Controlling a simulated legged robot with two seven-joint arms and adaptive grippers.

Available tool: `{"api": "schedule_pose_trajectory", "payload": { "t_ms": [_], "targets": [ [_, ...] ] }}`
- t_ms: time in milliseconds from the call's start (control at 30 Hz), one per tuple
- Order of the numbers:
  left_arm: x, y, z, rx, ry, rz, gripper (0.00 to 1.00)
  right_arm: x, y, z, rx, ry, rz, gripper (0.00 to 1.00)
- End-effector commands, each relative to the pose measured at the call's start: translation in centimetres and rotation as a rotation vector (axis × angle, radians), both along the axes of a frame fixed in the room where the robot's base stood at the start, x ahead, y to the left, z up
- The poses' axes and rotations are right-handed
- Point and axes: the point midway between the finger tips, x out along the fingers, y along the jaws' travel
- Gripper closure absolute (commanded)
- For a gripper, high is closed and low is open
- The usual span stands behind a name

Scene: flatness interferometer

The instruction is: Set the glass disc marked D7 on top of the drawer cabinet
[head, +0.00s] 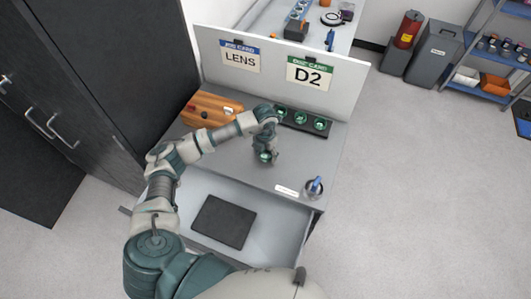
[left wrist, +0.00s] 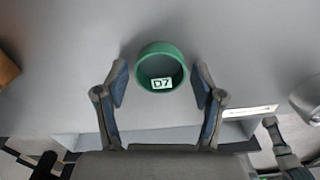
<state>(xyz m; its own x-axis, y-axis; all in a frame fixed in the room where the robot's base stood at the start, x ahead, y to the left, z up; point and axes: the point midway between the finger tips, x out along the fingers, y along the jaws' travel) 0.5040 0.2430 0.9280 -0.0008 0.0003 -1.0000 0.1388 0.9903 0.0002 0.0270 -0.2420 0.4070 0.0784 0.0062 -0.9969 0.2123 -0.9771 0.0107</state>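The glass disc marked D7 (left wrist: 160,66) is a round green-rimmed piece with a white D7 label. It appears to sit on the grey top of the drawer cabinet (head: 240,172). In the head view the disc (head: 265,157) shows just below my left gripper (head: 264,150). In the left wrist view my left gripper (left wrist: 160,82) is open, with one finger on each side of the disc and a gap on both sides. The fingers do not visibly touch it. My right gripper is not in view.
A dark rack (head: 305,125) with several green discs stands at the back, by a wooden block (head: 207,108). A panel carries LENS (head: 240,58) and D2 (head: 308,76) cards. A cup (head: 313,188) stands at front right. An open drawer (head: 268,240) holds a dark mat (head: 224,221).

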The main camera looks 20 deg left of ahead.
Motion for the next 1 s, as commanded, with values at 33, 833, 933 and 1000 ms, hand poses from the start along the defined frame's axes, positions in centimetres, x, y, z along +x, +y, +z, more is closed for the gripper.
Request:
{"api": "schedule_pose_trajectory", "payload": {
  "t_ms": [33,833,933,1000],
  "targets": [
    [0.0,0.0,0.0,0.0,0.0,0.0,0.25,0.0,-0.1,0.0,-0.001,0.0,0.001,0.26],
    [0.1,0.0,9.8,-0.001,-0.004,0.0,0.25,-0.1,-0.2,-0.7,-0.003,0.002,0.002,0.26],
    [0.1,0.0,11.2,0.0,-0.003,0.0,0.25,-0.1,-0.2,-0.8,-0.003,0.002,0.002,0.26],
    [0.1,0.0,11.8,-0.001,-0.002,0.0,0.25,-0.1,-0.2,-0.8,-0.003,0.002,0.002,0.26]
  ]
}}
